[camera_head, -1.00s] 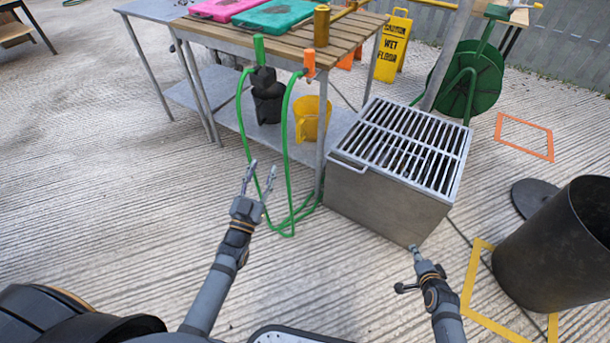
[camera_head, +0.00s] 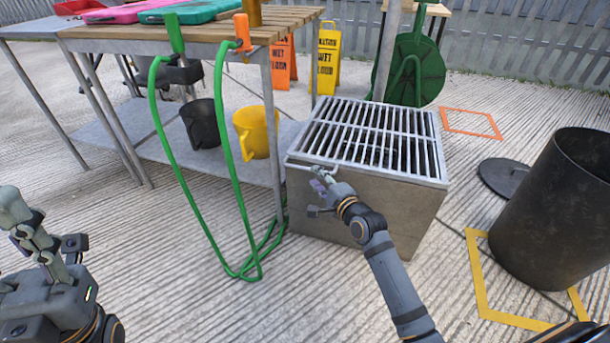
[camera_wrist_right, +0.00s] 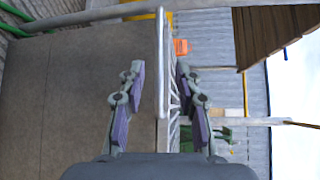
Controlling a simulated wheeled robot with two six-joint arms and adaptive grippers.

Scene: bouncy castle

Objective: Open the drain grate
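The drain grate (camera_head: 378,130) is a light metal frame of parallel bars lying flat on top of a grey box (camera_head: 375,205). Its handle (camera_head: 310,161) is a thin bar along the near left edge. It also shows in the right wrist view as an upright bar (camera_wrist_right: 160,62). My right gripper (camera_head: 318,178) is at this handle. In the wrist view its two fingers (camera_wrist_right: 160,95) are apart, one on each side of the bar, without visible contact. My left gripper (camera_head: 18,212) is at the far left edge, away from the grate; its fingers are not clear.
A slatted table (camera_head: 205,38) stands left of the box, with a green hose (camera_head: 228,170) hanging in front. A yellow bucket (camera_head: 252,135) is on its lower shelf. A black bin (camera_head: 562,205) stands right. A hose reel (camera_head: 418,70) is behind the box.

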